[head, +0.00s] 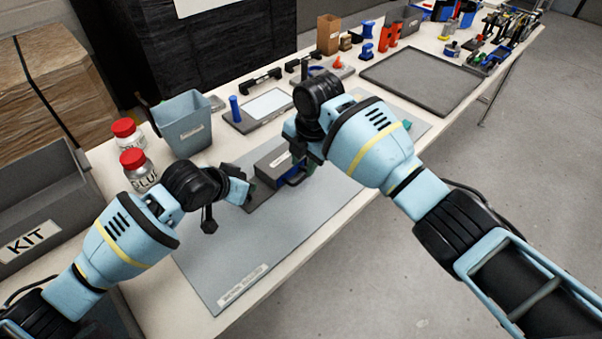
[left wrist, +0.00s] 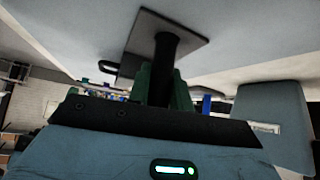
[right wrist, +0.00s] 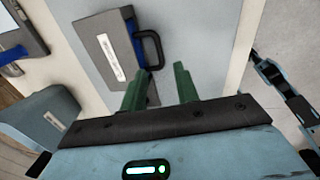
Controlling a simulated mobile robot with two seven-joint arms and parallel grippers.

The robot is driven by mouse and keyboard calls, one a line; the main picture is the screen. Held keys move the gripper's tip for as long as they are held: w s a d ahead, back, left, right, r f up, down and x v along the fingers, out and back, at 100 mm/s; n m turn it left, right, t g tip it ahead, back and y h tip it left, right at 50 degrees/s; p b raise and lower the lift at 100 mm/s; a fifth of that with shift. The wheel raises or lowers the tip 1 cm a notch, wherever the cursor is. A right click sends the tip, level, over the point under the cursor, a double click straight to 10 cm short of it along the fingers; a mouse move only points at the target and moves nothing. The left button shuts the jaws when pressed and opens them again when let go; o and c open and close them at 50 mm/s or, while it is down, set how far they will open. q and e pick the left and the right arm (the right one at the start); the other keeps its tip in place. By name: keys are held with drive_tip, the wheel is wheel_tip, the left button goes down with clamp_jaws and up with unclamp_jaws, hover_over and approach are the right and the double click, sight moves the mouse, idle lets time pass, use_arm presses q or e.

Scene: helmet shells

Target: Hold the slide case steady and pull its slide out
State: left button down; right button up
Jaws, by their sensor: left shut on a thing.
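The slide case (head: 272,163) is a grey box with a white label, lying on the mat in the head view. In the right wrist view its grey body (right wrist: 103,58) has a blue slide edge (right wrist: 132,40) and a black loop handle (right wrist: 158,50). My left gripper (head: 251,188) is shut on a black post (left wrist: 168,55) that stands on a dark square plate (left wrist: 150,28). Whether that plate joins the case is unclear. My right gripper (right wrist: 158,82) has its green fingers apart and empty, close to the handle; its arm partly covers the case in the head view.
A grey-blue bin (head: 183,128), red-capped glue bottles (head: 137,165) and a board with a blue post (head: 262,108) stand behind the mat (head: 222,258). An empty dark tray (head: 420,78) lies to the right. The near part of the mat is clear.

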sight(300, 180)
drive_tip(key=shift+w+a+f, duration=0.15)
drive_tip(key=shift+a+f, duration=0.05)
drive_tip(key=shift+f, duration=1.1)
drive_tip(key=shift+w+a+f, duration=0.15)
drive_tip(key=shift+f, duration=1.15)
clamp_jaws()
